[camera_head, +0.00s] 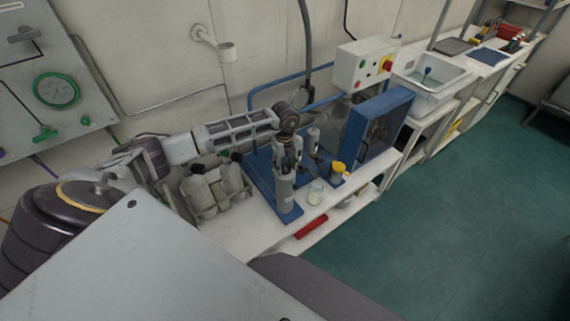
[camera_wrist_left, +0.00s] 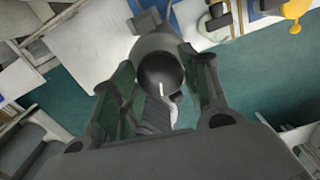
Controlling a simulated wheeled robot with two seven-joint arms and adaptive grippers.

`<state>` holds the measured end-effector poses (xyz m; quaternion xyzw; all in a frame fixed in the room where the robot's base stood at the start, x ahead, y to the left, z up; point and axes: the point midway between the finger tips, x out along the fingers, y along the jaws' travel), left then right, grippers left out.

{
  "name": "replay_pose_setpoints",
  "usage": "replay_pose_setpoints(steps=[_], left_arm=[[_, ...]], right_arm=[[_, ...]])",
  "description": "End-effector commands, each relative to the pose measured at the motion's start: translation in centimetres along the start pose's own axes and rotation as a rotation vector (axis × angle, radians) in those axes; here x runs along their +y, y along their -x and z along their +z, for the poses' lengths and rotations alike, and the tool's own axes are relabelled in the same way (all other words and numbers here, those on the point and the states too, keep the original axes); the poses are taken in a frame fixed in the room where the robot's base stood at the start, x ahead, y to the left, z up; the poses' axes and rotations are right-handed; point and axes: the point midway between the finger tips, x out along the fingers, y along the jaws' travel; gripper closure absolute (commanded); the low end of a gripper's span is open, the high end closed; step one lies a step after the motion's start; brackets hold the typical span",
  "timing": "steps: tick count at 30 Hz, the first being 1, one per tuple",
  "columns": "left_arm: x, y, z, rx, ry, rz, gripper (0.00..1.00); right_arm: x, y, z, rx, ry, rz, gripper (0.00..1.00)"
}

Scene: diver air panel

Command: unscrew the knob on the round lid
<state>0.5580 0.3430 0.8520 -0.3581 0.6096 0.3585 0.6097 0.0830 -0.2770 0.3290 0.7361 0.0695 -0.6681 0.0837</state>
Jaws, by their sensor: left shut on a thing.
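An upright grey cylinder (camera_head: 285,190) stands on a blue base plate near the bench's front edge. My left gripper (camera_head: 288,158) points down at its top. In the left wrist view a dark rounded knob (camera_wrist_left: 160,72) sits between the two fingers of my left gripper (camera_wrist_left: 163,90), which is shut on it. A round grey lid (camera_wrist_left: 153,42) shows just behind the knob. In the head view the gripper hides the knob and most of the lid. I cannot tell whether the knob has turned. My right gripper is in neither view.
A blue-framed unit (camera_head: 378,130) stands right of the cylinder. A yellow-topped item (camera_head: 339,170) and a small glass jar (camera_head: 316,192) stand close by. Grey bottles (camera_head: 197,187) in a rack are to the left. A red object (camera_head: 311,227) lies below; green floor is clear at right.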

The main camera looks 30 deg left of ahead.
Motion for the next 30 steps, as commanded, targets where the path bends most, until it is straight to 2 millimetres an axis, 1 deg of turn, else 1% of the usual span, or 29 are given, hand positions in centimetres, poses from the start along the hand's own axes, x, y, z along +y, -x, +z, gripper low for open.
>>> replay_pose_setpoints(steps=[6,15,22,29,30], left_arm=[[0.0,0.1,0.1,-0.001,0.137,-0.001,0.79],[0.0,0.1,0.1,-0.001,0.233,-0.001,0.79],[0.0,0.1,0.1,-0.001,0.246,-0.001,0.79],[0.0,0.1,0.1,-0.001,0.245,-0.002,0.79],[0.0,0.1,0.1,-0.001,0.245,-0.002,0.50]], right_arm=[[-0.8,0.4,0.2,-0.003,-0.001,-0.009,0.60],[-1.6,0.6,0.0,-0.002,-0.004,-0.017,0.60],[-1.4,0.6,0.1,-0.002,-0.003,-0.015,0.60],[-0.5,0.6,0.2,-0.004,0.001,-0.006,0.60],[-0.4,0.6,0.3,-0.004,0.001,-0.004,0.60]])
